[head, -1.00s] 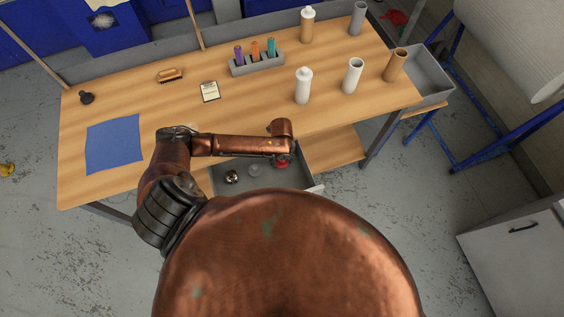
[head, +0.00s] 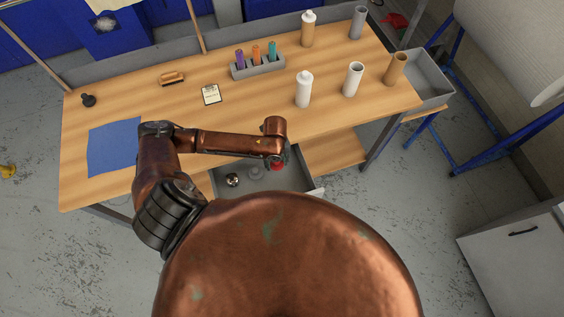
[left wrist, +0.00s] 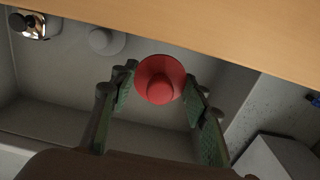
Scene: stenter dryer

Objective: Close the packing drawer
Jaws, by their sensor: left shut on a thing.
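The grey packing drawer (head: 290,180) stands open below the front edge of the wooden table in the head view. Part of it is hidden behind my arm and body. In the left wrist view its grey inside (left wrist: 60,90) shows under the tabletop edge. A red round piece with a knob (left wrist: 159,82) is between the fingertips of my left gripper (left wrist: 160,88). The left gripper (head: 276,163) is shut on this red piece at the drawer in the head view. A shiny metal piece (head: 233,180) and a grey round piece (head: 256,172) are in the drawer. My right gripper is not in view.
A grey bin (head: 432,85) is at the table's right end.

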